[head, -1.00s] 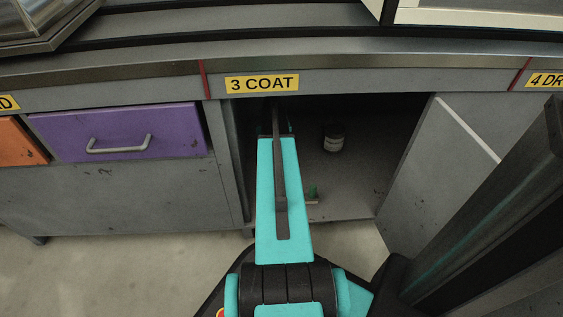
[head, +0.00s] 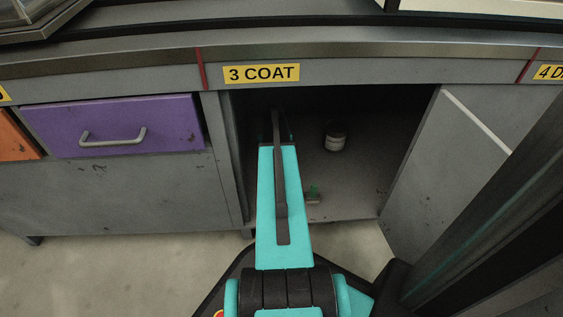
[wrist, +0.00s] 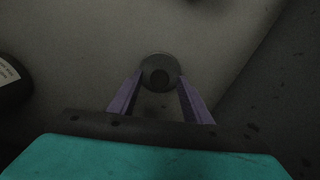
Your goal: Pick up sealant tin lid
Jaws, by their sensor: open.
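In the wrist view, a small round grey piece with a dark centre (wrist: 160,72), which looks like the sealant tin lid, lies on the dark cabinet floor. My gripper (wrist: 160,80) is open, with its two purple fingers on either side of the near part of this round piece. I cannot tell whether the fingers touch it or how far above the floor they are. In the head view, my arm reaches into the open cabinet under the 3 COAT label and hides the round piece and most of the gripper.
A dark tin with a pale label (head: 335,137) stands deeper in the cabinet, right of my arm; it shows at the wrist view's left edge (wrist: 10,82). A small green-topped item (head: 313,192) lies near the cabinet front. The cabinet door (head: 445,165) stands open at right.

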